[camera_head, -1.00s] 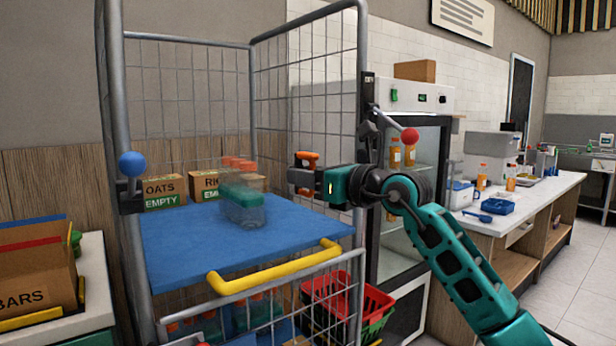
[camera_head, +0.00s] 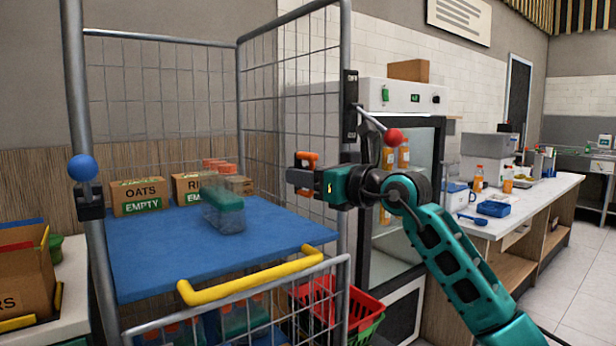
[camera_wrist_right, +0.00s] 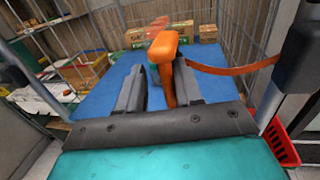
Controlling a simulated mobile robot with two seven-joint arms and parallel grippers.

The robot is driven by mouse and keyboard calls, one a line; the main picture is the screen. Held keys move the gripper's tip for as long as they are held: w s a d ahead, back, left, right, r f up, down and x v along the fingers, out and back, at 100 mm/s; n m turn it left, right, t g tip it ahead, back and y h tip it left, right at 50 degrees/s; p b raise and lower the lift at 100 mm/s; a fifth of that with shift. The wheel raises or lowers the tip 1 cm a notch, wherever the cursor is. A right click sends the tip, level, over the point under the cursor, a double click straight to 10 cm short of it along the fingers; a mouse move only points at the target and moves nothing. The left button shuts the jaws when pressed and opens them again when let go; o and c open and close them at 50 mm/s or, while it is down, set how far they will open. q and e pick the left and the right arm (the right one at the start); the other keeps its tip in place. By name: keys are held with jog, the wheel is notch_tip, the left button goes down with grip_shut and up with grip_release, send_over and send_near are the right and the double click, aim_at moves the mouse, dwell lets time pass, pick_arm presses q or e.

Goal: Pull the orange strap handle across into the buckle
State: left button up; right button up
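The orange strap handle (camera_head: 307,159) is in my right gripper (camera_head: 299,178), in the air in front of the cage trolley's right post. In the right wrist view the handle (camera_wrist_right: 166,47) stands up between the two dark fingers (camera_wrist_right: 152,88), and an orange strap (camera_wrist_right: 235,70) runs from it to the right. Some gap shows beside the left finger, but the handle is held up between the fingers. A black buckle-like fitting (camera_head: 90,206) with a blue ball (camera_head: 83,168) is on the left post, well left of the handle. My left gripper is not in view.
The trolley's blue shelf (camera_head: 150,262) carries empty cartons (camera_head: 139,197) and a see-through bottle pack (camera_head: 224,212). A yellow bar (camera_head: 250,276) crosses its front. A red-ball lever (camera_head: 393,137) is at the right post. A fridge (camera_head: 405,200) and red basket (camera_head: 365,306) are at right.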

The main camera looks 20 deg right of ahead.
pick_arm(q)
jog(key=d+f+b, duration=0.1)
jog(key=b, duration=0.2)
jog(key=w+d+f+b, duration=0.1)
jog(key=b, duration=0.2)
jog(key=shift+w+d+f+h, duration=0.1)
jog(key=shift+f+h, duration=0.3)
pick_arm(e)
jog(key=v, duration=1.5)
jog(key=shift+w, duration=0.1)
jog(key=shift+c, duration=0.5)
